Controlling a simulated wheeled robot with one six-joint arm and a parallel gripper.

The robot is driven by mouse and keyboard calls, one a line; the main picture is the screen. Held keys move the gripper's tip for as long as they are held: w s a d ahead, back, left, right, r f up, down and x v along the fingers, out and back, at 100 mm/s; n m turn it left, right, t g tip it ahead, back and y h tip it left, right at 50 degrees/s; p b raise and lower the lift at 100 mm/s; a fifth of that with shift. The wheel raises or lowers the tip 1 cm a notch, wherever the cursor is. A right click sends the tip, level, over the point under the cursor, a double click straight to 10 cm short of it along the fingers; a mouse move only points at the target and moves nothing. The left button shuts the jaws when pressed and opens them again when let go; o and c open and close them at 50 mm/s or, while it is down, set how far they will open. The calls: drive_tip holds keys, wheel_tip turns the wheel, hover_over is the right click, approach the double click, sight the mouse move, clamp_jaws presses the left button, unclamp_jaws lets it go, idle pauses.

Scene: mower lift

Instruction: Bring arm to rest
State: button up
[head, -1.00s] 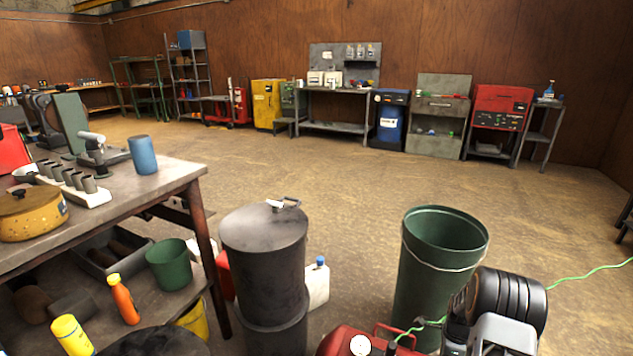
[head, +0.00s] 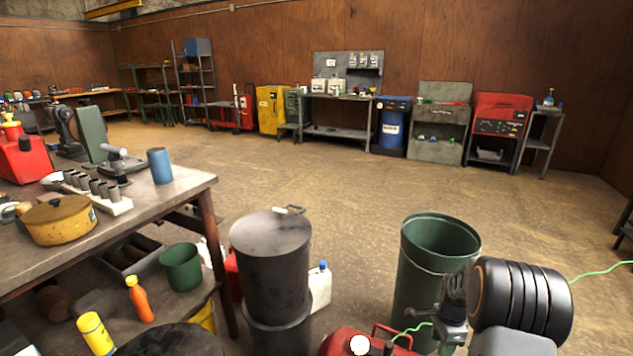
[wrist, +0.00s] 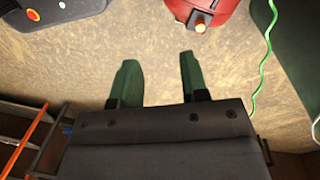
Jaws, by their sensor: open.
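My gripper (wrist: 159,76) shows in the wrist view with its two green fingers apart and nothing between them. Bare brown floor lies behind the fingers in that view. In the head view my arm is at the lower right, with a black ribbed part (head: 522,305) in front of the green bin (head: 440,245). The fingers cannot be made out clearly in the head view.
A workbench (head: 150,205) with a blue cup (head: 160,166) and a yellow pot (head: 57,220) stands at the left. A dark drum (head: 272,265), a white jug (head: 319,288) and a red machine (head: 345,342) with a green hose are close by. The middle floor is clear.

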drive_tip(key=s+a+r+n+t+p, duration=0.1)
drive_tip(key=s+a+r+n+p, duration=0.4)
drive_tip(key=r, duration=0.8)
drive_tip(key=s+a+r+n+t+p, duration=0.2)
drive_tip(key=s+a+r+n+p, duration=0.4)
drive_tip(key=r, duration=0.6)
drive_tip(key=s+a+r+n+t+p, duration=0.1)
drive_tip(key=s+a+r+n+p, duration=0.4)
drive_tip(key=r, duration=0.8)
drive_tip(key=shift+s+a+r+n+t+p, duration=0.15)
drive_tip(key=shift+a+r+n+t+p, duration=0.2)
drive_tip(key=shift+a+n+p, duration=0.65)
drive_tip(key=shift+d, duration=0.25)
